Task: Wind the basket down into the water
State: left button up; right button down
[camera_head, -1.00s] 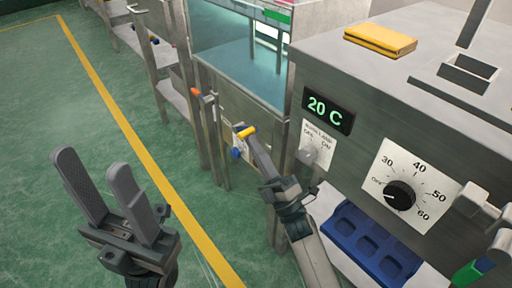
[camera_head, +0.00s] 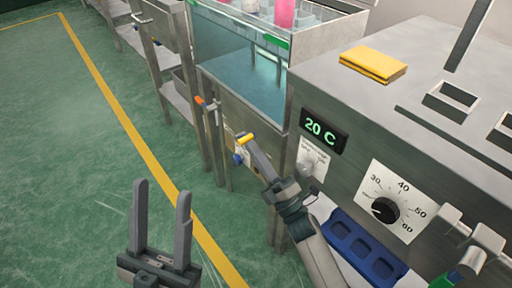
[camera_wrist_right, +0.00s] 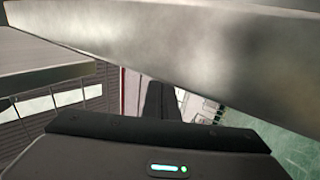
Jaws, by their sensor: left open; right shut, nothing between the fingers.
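The glass-sided tank (camera_head: 225,45) stands at the top middle of the head view, with blue inside. A pink cylinder (camera_head: 285,12) and pale ones stand at its top; I cannot make out the basket's frame or the water level. A yellow grip (camera_head: 247,138) and a blue knob (camera_head: 238,158) are on the tank's front below. My right gripper (camera_head: 254,145) is shut and empty, its tips at the yellow grip; I cannot tell whether they touch. In the right wrist view its dark fingers (camera_wrist_right: 160,100) are under a metal surface. My left gripper (camera_head: 162,190) is open and empty, over the floor.
An orange-tipped lever (camera_head: 200,101) is left of the yellow grip. A blue tray (camera_head: 362,250) lies below. The green floor at left is clear.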

aim_at(249, 136)
jog(key=shift+g+h, duration=0.3)
jog(key=shift+g, duration=0.2)
jog(key=shift+w+a+r+p, duration=0.3)
jog(key=shift+r+p, duration=0.35)
jog(key=shift+p, duration=0.35)
jog(key=shift+w+a+r+p, duration=0.25)
jog(key=shift+w+r+p, duration=0.15)
jog(key=shift+r+p, duration=0.45)
jog(key=shift+w+a+r+p, duration=0.3)
jog(key=shift+r+p, duration=0.2)
jog(key=shift+p, duration=0.6)
pick_arm(q)
jog(key=w+d+f+g+y, duration=0.1)
jog(key=w+f+g+y, duration=0.1)
jog(key=f+g, duration=0.4)
jog(key=w+d+f+g+y, duration=0.1)
jog(key=w+d+f+g, duration=0.1)
jog(key=f+g, duration=0.5)
jog(key=shift+f+n+y+p, duration=0.3)
jog(key=shift+f+y+p, duration=0.1)
jog(key=shift+f, duration=2.8)
pick_arm(e)
jog(key=shift+x, duration=0.9)
pick_arm(q)
jog(key=shift+d, duration=0.1)
pick_arm(e)
jog(key=shift+d, duration=0.15)
